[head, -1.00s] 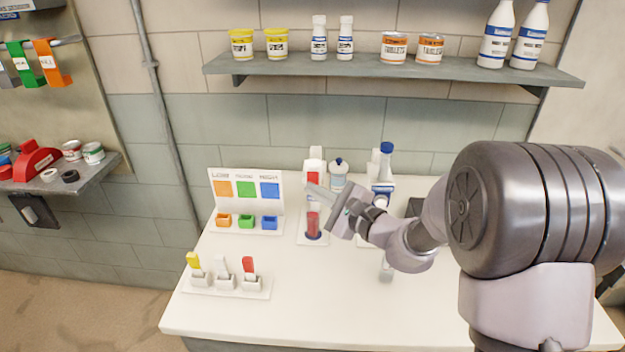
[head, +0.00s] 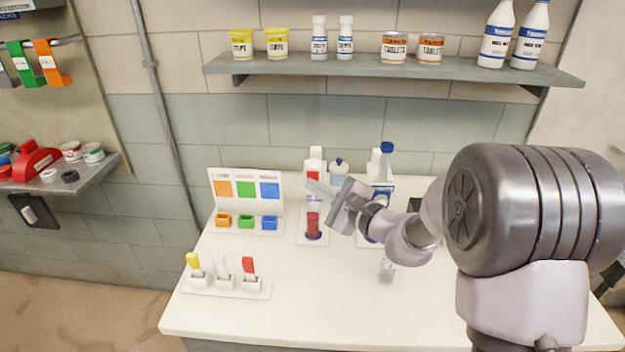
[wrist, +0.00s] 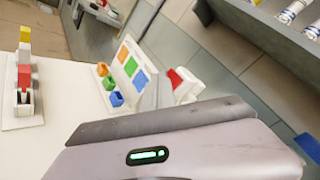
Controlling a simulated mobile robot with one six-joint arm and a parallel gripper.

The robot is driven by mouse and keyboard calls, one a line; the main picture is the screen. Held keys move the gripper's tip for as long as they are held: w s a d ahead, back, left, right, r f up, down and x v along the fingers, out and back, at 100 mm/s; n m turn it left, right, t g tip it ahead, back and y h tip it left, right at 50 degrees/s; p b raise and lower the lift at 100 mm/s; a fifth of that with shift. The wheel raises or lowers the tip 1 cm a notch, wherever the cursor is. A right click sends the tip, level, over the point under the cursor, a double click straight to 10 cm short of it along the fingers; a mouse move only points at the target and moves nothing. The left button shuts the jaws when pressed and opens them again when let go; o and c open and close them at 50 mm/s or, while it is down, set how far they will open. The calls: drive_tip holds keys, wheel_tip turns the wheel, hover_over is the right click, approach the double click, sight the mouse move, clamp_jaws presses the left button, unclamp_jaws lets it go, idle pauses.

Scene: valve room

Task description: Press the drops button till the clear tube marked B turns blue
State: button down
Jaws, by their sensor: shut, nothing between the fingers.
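A white dispenser (head: 316,156) stands at the back of the counter with a red part (head: 313,177) on its front. Below it is a clear tube with red contents (head: 313,225). My gripper (head: 313,189) is shut and empty, its tips at the dispenser's front just below the red part; I cannot tell if they touch. A second station with a blue-capped bottle (head: 386,148) stands to the right, partly hidden by my arm. No B mark or drops label is readable. In the wrist view, my gripper (wrist: 170,140) covers the bottom and a red part (wrist: 176,78) shows beyond it.
A colour chart (head: 245,190) with small orange, green and blue bins stands left of the dispenser. A rack (head: 228,288) with yellow, white and red-topped items is at front left. A small clear vial (head: 388,268) stands below my wrist. A shelf (head: 390,68) hangs above.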

drive_tip(key=shift+w, duration=0.3)
idle(0.5)
drive_tip(key=shift+s+b, duration=0.5)
drive_tip(key=shift+s, duration=0.4)
drive_tip(key=s+b, duration=0.2)
drive_tip(key=s, duration=0.3)
drive_tip(key=shift+a, duration=0.1)
